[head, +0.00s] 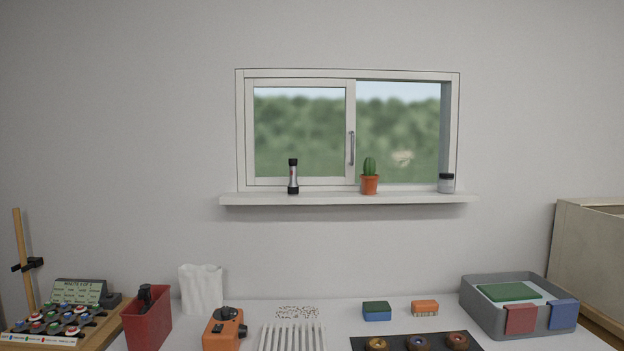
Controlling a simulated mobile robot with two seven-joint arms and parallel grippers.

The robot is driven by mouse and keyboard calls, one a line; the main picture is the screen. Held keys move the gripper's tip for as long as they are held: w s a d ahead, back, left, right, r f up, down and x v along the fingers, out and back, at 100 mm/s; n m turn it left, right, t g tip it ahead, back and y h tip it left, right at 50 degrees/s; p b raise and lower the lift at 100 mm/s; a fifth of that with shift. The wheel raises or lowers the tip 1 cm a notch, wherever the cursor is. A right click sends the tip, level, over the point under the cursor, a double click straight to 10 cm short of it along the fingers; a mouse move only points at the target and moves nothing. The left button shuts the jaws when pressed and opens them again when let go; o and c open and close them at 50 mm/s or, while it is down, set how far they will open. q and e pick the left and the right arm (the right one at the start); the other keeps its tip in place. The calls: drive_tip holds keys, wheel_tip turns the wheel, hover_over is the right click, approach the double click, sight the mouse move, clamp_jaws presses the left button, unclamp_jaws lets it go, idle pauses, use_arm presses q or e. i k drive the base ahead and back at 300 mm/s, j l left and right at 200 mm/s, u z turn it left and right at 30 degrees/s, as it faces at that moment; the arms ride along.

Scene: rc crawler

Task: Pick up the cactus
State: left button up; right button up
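The cactus (369,167) is small and green and stands upright in an orange pot (370,185). The pot rests on the white window sill (420,199), just right of the middle window frame. Neither of my grippers shows in the head view.
A flashlight (293,177) stands left on the sill and a jar (446,183) right. Below, the white table (450,318) holds a red bin (148,324), an orange device (224,328), a sponge (377,311), a brush (425,308) and a grey tub (548,320).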

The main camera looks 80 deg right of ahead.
sight(369, 181)
drive_tip(key=z, duration=2.95)
drive_tip(key=i+l+z, duration=0.35)
drive_tip(key=i+z, duration=0.3)
drive_tip(key=i, duration=0.25)
